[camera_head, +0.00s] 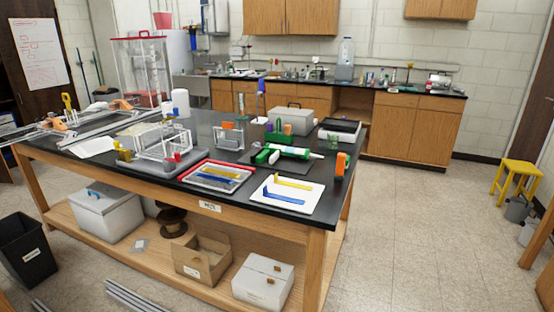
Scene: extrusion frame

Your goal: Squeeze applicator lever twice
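The applicator, a green and white tool (294,152), lies on its side on the black bench top, right of the middle. Its white barrel points to the right. Green parts show at its left end, but the lever is too small to tell apart. Neither of my grippers is in view, and nothing is seen touching the applicator.
The black-topped bench (262,185) also holds a white mat with yellow and blue strips (287,193), a red-rimmed tray (216,177), a grey case (291,119) and an orange-and-black tool (341,165). A black bin (25,250) stands at left. The floor at right is mostly clear.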

